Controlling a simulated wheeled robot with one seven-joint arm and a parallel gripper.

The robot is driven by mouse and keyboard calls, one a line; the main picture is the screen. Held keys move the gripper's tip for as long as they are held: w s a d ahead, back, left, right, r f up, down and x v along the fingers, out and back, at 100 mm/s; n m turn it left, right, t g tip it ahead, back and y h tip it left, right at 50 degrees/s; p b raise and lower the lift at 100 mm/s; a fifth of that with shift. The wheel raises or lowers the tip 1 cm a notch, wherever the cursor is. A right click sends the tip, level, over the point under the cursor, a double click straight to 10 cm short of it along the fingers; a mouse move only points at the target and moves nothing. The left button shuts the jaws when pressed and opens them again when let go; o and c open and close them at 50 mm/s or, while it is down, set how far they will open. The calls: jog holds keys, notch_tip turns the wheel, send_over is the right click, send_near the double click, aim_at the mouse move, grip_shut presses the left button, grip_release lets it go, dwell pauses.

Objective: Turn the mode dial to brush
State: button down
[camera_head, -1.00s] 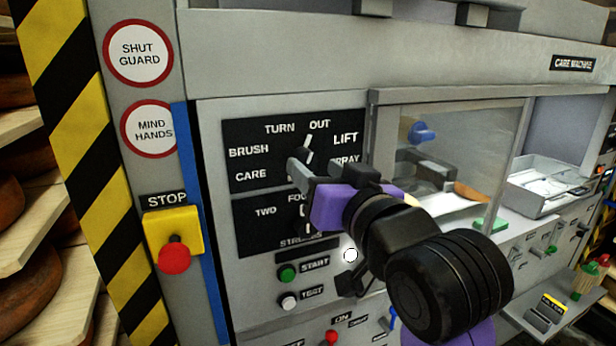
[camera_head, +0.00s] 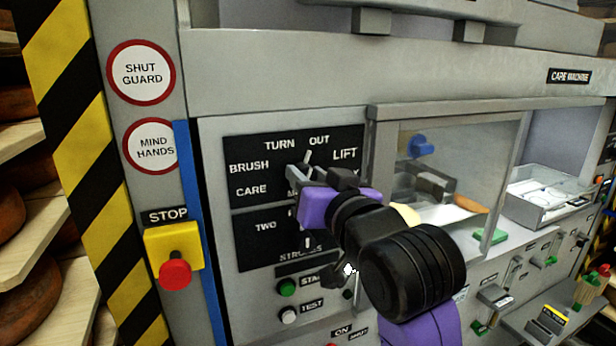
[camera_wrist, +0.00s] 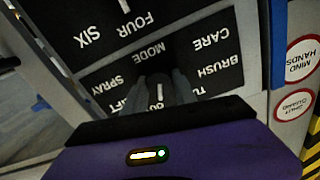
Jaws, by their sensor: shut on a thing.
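The mode dial sits on the black upper label plate (camera_head: 240,150) of the grey care machine. Its white pointer (camera_head: 307,157) points up, between TURN and OUT and closer to OUT; BRUSH (camera_head: 249,168) is to its left. My gripper (camera_head: 297,174) is shut on the mode dial, which it partly hides in the head view. In the wrist view, which shows the labels upside down, the dark mode dial (camera_wrist: 159,92) lies between my two grey fingers, and the BRUSH label (camera_wrist: 214,71) shows to the right.
A lower dial plate (camera_head: 262,245) with a second dial is just below. The green START button (camera_head: 287,287), the TEST button (camera_head: 288,315) and the red STOP button (camera_head: 174,273) are nearby. A clear guard window (camera_head: 470,150) stands to the right.

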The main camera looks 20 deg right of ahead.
jog(key=shift+n, duration=0.3)
jog(key=n+p, duration=0.2)
jog(key=n, duration=1.5)
jog(key=shift+a+f, duration=0.1)
jog(key=shift+f, duration=0.05)
dwell(0.4)
jog(key=c, duration=1)
grip_release()
jog(key=shift+s, duration=0.1)
